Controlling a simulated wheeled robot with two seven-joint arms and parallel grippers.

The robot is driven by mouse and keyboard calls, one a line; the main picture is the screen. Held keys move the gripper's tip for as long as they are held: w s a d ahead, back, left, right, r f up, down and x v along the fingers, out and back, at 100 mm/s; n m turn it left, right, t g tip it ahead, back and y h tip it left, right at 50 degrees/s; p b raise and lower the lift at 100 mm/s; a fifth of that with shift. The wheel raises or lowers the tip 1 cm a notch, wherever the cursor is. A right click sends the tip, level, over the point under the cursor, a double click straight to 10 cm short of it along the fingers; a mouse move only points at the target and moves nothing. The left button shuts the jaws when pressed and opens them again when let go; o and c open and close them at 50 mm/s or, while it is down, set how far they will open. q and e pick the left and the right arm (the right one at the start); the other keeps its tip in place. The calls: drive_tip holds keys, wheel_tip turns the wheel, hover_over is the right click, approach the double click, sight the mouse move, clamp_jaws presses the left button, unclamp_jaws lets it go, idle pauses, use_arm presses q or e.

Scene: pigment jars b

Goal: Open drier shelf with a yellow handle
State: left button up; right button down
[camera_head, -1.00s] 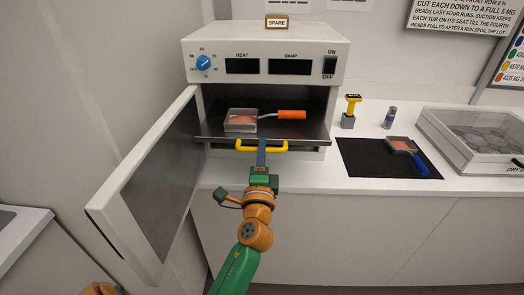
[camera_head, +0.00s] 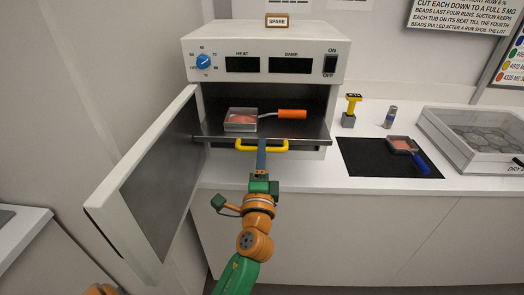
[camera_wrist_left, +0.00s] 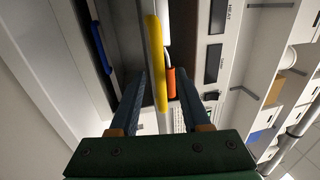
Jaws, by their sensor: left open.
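The white drier (camera_head: 265,42) stands on the counter with its door (camera_head: 150,190) swung wide open to the left. A dark shelf (camera_head: 215,133) inside has a yellow handle (camera_head: 280,147) on its front edge. A clear tub with pink contents (camera_head: 240,121) and a tool with an orange handle (camera_head: 291,114) lie on the shelf. My left gripper (camera_head: 261,150) is at the yellow handle, pointing into the drier. In the left wrist view my open fingers (camera_wrist_left: 163,88) are on either side of the yellow handle (camera_wrist_left: 155,50); contact cannot be told. My right gripper is not in view.
A blue handle (camera_wrist_left: 101,47) shows beside the yellow one in the left wrist view. Right of the drier are a yellow-topped tool (camera_head: 352,102), a small jar (camera_head: 390,117), a black mat (camera_head: 365,160) with a blue-handled item (camera_head: 420,163), and a clear-lidded case (camera_head: 455,157).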

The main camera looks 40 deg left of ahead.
use_arm(q)
drive_tip(key=b+v, duration=0.1)
drive_tip(key=v, duration=0.4)
drive_tip(key=shift+s+d, duration=0.1)
drive_tip(key=shift+s, duration=0.05)
drive_tip(key=w+d+f+g+h, duration=0.1)
drive_tip(key=d+f+g+h, duration=0.15)
drive_tip(key=f, duration=0.75)
drive_tip(key=w+d+f+g+h, duration=0.1)
drive_tip(key=d+f+h, duration=0.3)
drive_tip(key=f, duration=0.7)
drive_tip(key=s+d+f+n+g+h, duration=0.1)
drive_tip(key=s+d+f+g, duration=0.15)
drive_tip(key=f, duration=0.55)
drive_tip(key=s+d+f+n+g+h, duration=0.1)
drive_tip(key=s+f+g+h, duration=0.1)
drive_tip(key=s+f, duration=0.35)
drive_tip(key=s+a+f+n+g, duration=0.1)
drive_tip(key=s+f+n+g, duration=0.1)
drive_tip(key=s+f, duration=0.4)
drive_tip(key=s+a+f+n+g, duration=0.1)
drive_tip(key=s+f+n+g, duration=0.2)
drive_tip(key=s, duration=0.9)
drive_tip(key=s+a+f+n+g, duration=0.1)
drive_tip(key=s+f+n+g, duration=0.1)
drive_tip(key=s+f, duration=0.7)
drive_tip(key=shift+s+g+h, duration=0.25)
drive_tip(key=shift+g+h, duration=0.2)
drive_tip(key=shift+g, duration=0.25)
